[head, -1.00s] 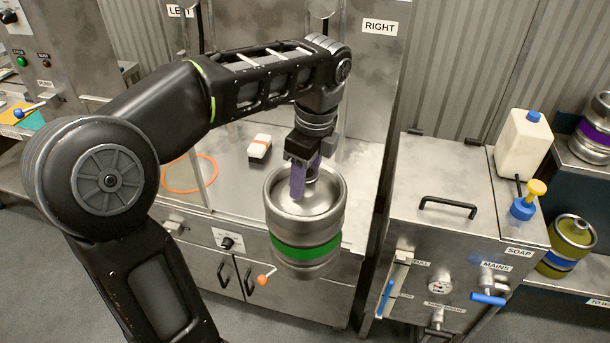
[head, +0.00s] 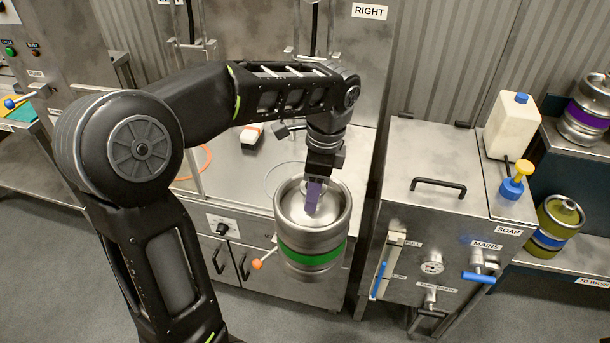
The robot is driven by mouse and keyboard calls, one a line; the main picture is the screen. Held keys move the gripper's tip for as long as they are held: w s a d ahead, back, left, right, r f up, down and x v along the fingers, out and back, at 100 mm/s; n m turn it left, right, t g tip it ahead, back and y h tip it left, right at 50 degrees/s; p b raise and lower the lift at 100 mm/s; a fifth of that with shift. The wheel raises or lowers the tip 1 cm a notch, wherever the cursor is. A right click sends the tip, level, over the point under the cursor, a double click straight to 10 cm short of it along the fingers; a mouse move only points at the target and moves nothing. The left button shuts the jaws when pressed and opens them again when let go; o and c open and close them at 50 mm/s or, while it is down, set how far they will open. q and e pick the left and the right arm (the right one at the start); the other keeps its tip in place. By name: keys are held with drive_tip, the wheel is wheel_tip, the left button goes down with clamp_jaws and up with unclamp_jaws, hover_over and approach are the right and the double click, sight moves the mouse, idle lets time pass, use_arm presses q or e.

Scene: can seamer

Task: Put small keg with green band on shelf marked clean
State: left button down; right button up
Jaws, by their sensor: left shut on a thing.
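The small keg with the green band (head: 311,255) is steel and hangs upright in front of the steel counter's front edge. My left gripper (head: 312,203) is over the keg's top and shut on it; the purple fingers reach down to the top rim and handle area, and the exact grip is partly hidden. My right gripper is not in view. A shelf marked clean is not seen; the only shelf label in view reads "TO WASH" (head: 594,282).
A steel cabinet (head: 398,172) with valves and a gauge stands right of the keg. On shelves at far right are a purple-banded keg (head: 585,110) and a blue-banded olive keg (head: 556,222).

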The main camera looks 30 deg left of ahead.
use_arm(q)
drive_tip(key=w+d+f+n, duration=0.1)
drive_tip(key=d+f+n, duration=0.2)
drive_tip(key=f, duration=0.4)
drive_tip(key=w+d+f+n, duration=0.2)
drive_tip(key=f+n, duration=0.3)
drive_tip(key=f, duration=0.3)
drive_tip(key=w+d+f+n+h, duration=0.1)
drive_tip(key=w+d+f+n, duration=0.1)
drive_tip(key=d+f+n, duration=0.2)
wheel_tip(320, 180, down, 3)
drive_tip(key=shift+d+f+n+g, duration=0.2)
drive_tip(key=shift+d+n+g, duration=0.1)
drive_tip(key=shift+g, duration=0.1)
